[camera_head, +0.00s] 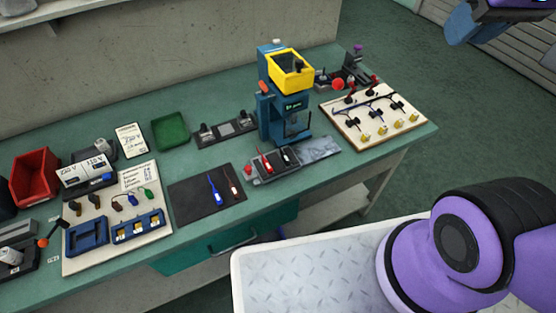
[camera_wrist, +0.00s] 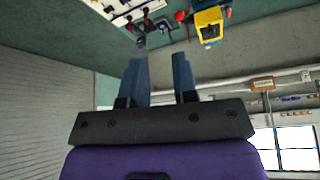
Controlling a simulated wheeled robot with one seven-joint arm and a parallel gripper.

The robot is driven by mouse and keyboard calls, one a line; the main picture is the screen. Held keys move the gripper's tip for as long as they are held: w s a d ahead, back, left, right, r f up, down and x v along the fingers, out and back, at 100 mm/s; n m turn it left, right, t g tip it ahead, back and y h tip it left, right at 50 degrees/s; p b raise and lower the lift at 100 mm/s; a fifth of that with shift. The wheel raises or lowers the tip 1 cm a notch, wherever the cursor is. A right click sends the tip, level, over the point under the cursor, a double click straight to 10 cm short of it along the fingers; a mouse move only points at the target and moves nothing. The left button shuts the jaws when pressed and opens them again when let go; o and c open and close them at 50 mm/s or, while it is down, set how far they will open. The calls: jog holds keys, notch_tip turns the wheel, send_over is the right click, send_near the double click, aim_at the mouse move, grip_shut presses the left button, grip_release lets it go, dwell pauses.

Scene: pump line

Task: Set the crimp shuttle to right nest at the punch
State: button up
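The punch (camera_head: 283,112) is a blue press with a yellow bin on top, at the back of the green bench. It shows upside down in the wrist view (camera_wrist: 207,22), at the top. At its foot lies a low grey block with red and black parts and a red knob at its left end, which looks like the crimp shuttle (camera_head: 262,178). Which nest is at the punch is too small to tell. My gripper (camera_head: 462,28) is high at the top right, far from the punch. In the wrist view its two blue fingers (camera_wrist: 158,62) stand apart with nothing between them.
A board with black clips and yellow pieces (camera_head: 345,130) lies right of the punch. A dark mat (camera_head: 190,201) with a blue and a red tool lies to the left. Further left are a green tray (camera_head: 170,130), a red bin (camera_head: 35,175) and a connector board (camera_head: 155,175).

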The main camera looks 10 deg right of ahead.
jog(key=shift+o, duration=2)
jog(key=shift+w+a, duration=0.1)
jog(key=shift+w, duration=0.05)
jog(key=w+a+f+n+g, duration=0.15)
jog(key=w+a+f, duration=0.3)
jog(key=w, duration=0.55)
jog(key=n+g, duration=0.4)
jog(key=n, duration=0.1)
send_over(248, 167)
notch_tip(248, 167, down, 31)
notch_tip(248, 167, down, 10)
jog(key=shift+s+r, duration=0.1)
